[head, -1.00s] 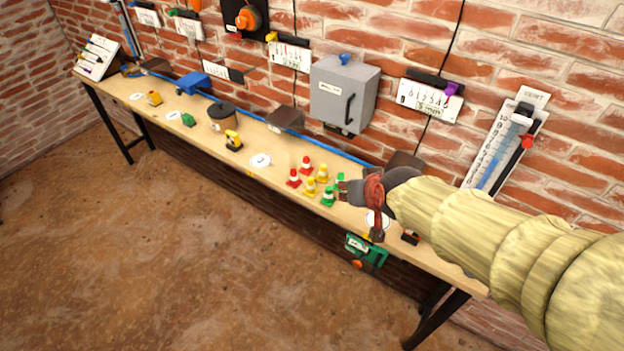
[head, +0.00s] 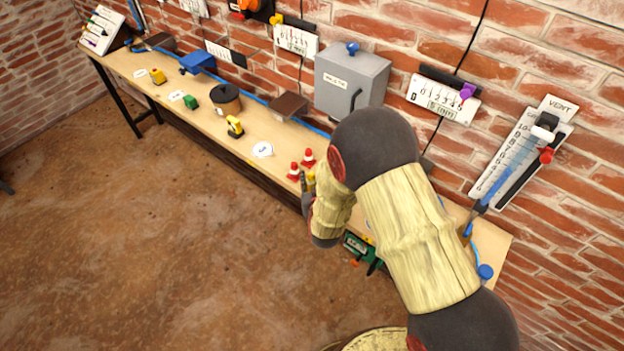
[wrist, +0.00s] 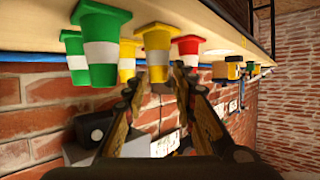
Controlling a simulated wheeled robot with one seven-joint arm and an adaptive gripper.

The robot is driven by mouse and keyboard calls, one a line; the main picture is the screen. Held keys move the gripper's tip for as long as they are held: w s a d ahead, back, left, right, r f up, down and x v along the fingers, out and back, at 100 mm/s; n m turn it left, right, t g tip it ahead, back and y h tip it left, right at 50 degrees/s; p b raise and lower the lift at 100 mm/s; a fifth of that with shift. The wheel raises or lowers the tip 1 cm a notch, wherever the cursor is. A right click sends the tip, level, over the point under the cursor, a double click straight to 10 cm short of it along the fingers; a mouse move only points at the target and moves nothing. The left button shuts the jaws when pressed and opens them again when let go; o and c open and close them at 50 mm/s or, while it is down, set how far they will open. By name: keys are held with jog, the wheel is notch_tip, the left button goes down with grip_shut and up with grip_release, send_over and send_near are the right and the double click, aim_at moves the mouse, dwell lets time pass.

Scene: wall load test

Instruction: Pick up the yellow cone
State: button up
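A yellow cone (wrist: 157,42) with a white band shows in the wrist view, where the bench appears upside down. My gripper (wrist: 157,82) is open, and the cone's tip lies in line with the gap between its two fingers. I cannot tell whether they touch it. A second yellow cone (wrist: 127,62) is partly hidden behind a green cone (wrist: 99,48). In the head view a bit of yellow cone (head: 311,178) shows beside my gripper (head: 305,186), with my arm hiding the rest of the group.
Two red cones (head: 308,158) (head: 293,171) stand close by on the bench (head: 215,130). Another green cone (wrist: 73,50) is beside the first. A grey box (head: 350,80) is on the brick wall behind. A yellow object (head: 235,126) stands farther left.

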jog(key=b+x, duration=0.1)
jog(key=x, duration=0.6)
jog(key=shift+w+d, duration=0.1)
jog(key=shift+c, duration=0.2)
grip_shut()
